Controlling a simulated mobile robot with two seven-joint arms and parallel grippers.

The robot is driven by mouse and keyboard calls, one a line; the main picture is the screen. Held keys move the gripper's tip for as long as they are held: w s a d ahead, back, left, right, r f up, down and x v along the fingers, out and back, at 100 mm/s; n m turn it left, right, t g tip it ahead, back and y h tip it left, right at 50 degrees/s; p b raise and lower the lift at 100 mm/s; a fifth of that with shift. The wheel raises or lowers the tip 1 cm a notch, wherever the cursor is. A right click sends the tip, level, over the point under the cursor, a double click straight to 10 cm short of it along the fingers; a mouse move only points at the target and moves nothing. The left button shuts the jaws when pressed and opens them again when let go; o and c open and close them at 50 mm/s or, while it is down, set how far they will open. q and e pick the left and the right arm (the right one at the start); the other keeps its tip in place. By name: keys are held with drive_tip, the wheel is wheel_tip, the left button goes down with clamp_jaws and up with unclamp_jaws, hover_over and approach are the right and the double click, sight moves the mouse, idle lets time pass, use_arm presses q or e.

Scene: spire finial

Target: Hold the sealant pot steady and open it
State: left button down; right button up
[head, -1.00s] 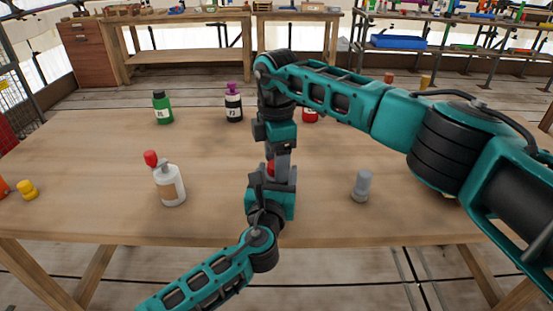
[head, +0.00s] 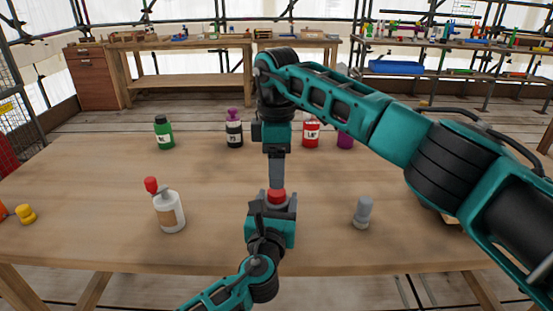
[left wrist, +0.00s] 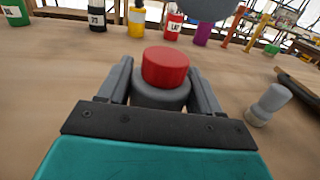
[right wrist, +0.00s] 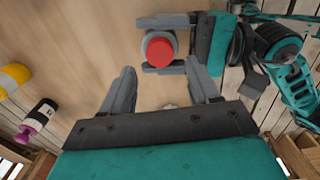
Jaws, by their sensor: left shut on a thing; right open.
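The sealant pot is a grey round pot (left wrist: 160,97) with a red lid (head: 277,196). It shows in all three views. My left gripper (left wrist: 160,84) is shut around the grey body, one finger on each side, below the lid. My right gripper (right wrist: 160,72) is open and empty. It points down over the table, and in the right wrist view the red lid (right wrist: 160,52) shows just beyond its fingertips, not between them. In the head view its grey fingers (head: 277,178) end just above or behind the lid; the exact gap cannot be told.
A white bottle with a red cap (head: 169,211) stands left, a grey cylinder (head: 363,212) right. Behind stand green (head: 165,134), black (head: 234,132), red (head: 311,133) and purple (head: 345,141) bottles. A yellow piece (head: 26,214) lies at the left edge. The table between is clear.

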sight(277, 191)
drive_tip(key=shift+f, duration=2.7)
drive_tip(key=shift+c, duration=0.3)
drive_tip(key=c, duration=1)
drive_tip(key=shift+n, duration=1.7)
drive_tip(key=o, duration=1.1)
drive_tip(key=shift+o, duration=0.2)
